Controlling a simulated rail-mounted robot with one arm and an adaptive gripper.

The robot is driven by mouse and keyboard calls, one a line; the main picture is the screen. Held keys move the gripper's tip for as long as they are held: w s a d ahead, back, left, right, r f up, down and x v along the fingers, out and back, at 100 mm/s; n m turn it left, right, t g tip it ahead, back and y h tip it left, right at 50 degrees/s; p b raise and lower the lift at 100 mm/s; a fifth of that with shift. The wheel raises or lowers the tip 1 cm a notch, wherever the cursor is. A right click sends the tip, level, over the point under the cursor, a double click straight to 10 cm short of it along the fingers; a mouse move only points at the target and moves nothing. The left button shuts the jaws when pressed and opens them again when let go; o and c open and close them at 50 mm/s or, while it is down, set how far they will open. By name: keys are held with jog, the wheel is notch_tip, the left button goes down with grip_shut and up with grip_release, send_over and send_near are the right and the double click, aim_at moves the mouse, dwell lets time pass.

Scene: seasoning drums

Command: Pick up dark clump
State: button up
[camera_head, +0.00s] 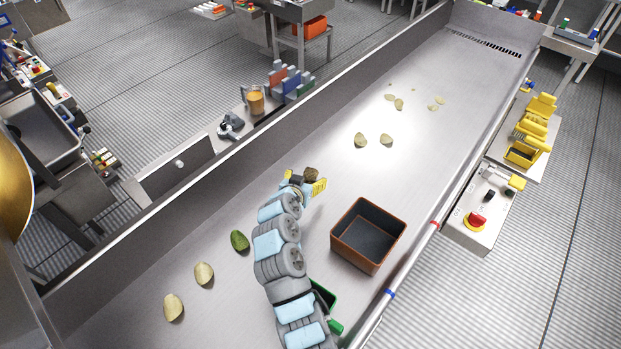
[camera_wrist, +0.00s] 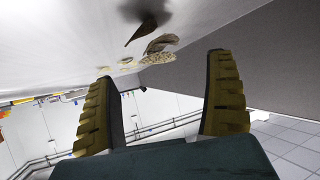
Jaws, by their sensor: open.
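The dark clump (camera_head: 311,173) is a small brown lump on the metal conveyor, just beyond my gripper (camera_head: 305,184) in the head view. My gripper is open, its yellow fingers spread near the clump. I cannot tell whether they touch it. In the wrist view, my gripper (camera_wrist: 162,66) shows two ribbed yellow fingers wide apart with nothing held between them. A dark shape at the top of that view lies on the light surface; I cannot tell how much is clump and how much is shadow.
A brown open bin (camera_head: 344,246) stands right of my arm. A green container (camera_head: 325,297) is partly hidden behind my arm. A green chip (camera_head: 239,240) and pale chips (camera_head: 204,274) lie left; more chips (camera_head: 361,140) lie farther up the belt. Raised walls (camera_head: 250,131) edge the conveyor.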

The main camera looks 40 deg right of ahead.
aim_at(309, 177)
jog(key=shift+x, duration=0.95)
jog(key=shift+f+x, duration=0.2)
jog(key=shift+x, duration=1.55)
jog(key=shift+s, duration=0.1)
jog(key=shift+a, duration=0.1)
jog(key=c, duration=0.8)
